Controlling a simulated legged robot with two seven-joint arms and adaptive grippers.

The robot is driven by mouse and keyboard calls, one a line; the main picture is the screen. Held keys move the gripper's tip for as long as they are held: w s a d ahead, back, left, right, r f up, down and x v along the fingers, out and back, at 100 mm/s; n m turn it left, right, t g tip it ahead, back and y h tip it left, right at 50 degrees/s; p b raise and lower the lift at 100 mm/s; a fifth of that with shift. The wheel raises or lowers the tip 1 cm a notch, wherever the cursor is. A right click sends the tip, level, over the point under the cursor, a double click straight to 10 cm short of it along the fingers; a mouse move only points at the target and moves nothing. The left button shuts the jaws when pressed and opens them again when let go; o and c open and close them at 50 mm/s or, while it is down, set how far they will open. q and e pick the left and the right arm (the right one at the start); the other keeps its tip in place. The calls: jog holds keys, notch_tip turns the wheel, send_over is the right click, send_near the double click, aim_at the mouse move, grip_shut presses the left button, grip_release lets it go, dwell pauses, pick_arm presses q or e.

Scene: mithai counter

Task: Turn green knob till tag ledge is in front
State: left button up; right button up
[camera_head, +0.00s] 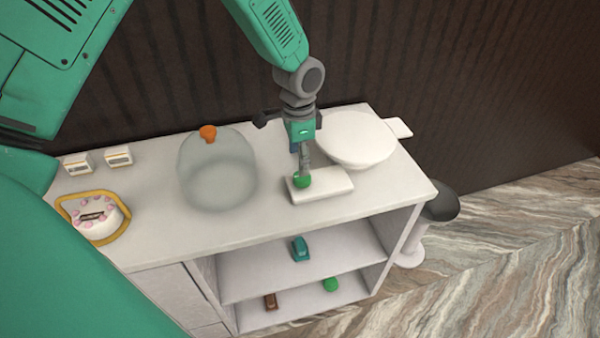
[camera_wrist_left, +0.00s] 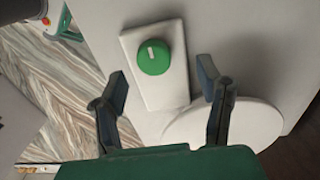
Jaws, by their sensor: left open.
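The green knob (camera_head: 303,181) sits on a white block (camera_head: 335,187) on the counter; the wrist view shows the round knob (camera_wrist_left: 155,62) with a short white mark on top. A white round turntable (camera_head: 352,142) stands behind the block. A flat white ledge (camera_head: 399,128), apparently the tag ledge, sticks out at its right rear side. My left gripper (camera_head: 304,162) points down just above the knob. In the wrist view its open fingers (camera_wrist_left: 162,80) are spread wide, with the knob ahead between them, not gripped. My right gripper is not in view.
A clear dome (camera_head: 217,175) with an orange handle stands left of the block. A cake (camera_head: 96,215) in a yellow-rimmed tray and two small white boxes (camera_head: 118,155) lie farther left. Shelves below hold small items. A dark-topped bin (camera_head: 441,207) stands right of the counter.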

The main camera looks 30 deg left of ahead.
aim_at(305, 177)
pick_arm(q)
jog(key=f, duration=0.2)
jog(key=d+f, duration=0.1)
jog(key=f, duration=0.1)
jog(key=shift+f, duration=0.15)
jog(key=shift+s+d+f, duration=0.1)
jog(key=shift+d+f, duration=0.4)
jog(key=shift+f, duration=0.05)
jog(key=shift+a+f, duration=0.15)
jog(key=shift+a, duration=0.45)
jog(key=shift+c, duration=0.9)
jog(key=shift+a, duration=0.2)
jog(key=c, duration=1)
jog(key=shift+o, duration=0.2)
jog(key=shift+d, duration=0.4)
